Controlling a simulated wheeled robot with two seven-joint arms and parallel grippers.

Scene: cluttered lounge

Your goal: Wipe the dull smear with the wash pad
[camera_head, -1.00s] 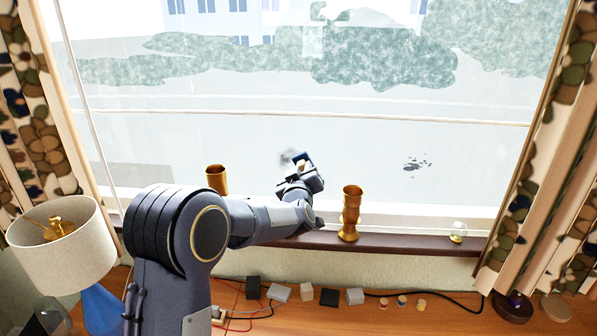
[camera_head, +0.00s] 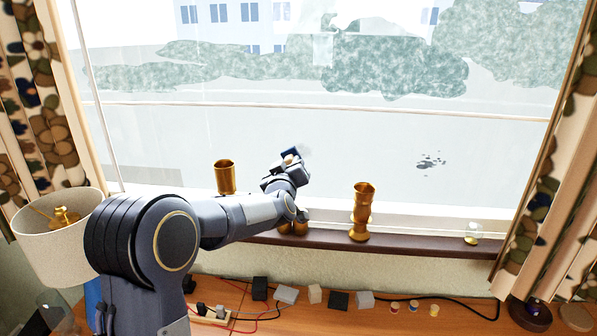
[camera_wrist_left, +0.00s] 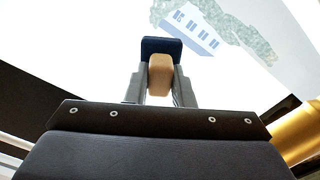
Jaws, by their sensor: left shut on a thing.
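My left gripper (camera_head: 289,164) is shut on the tan grip of the wash pad, whose navy face (camera_head: 290,152) is up at the window pane. In the left wrist view the fingers (camera_wrist_left: 160,82) pinch the tan block, with the navy pad (camera_wrist_left: 160,45) beyond it. A faint grey dull smear (camera_head: 304,152) shows on the glass just right of the pad; the pad may hide part of it. I cannot tell whether the pad touches the glass. A separate dark speckled mark (camera_head: 431,161) is farther right on the pane. My right gripper is not in view.
On the sill stand a brass cup (camera_head: 225,177), a brass goblet-like vase (camera_head: 362,212), brass partly hidden behind my arm, and a small glass item (camera_head: 472,234). A lamp (camera_head: 62,236) stands left. Small blocks and cables line the desk (camera_head: 400,325). Curtains flank the window.

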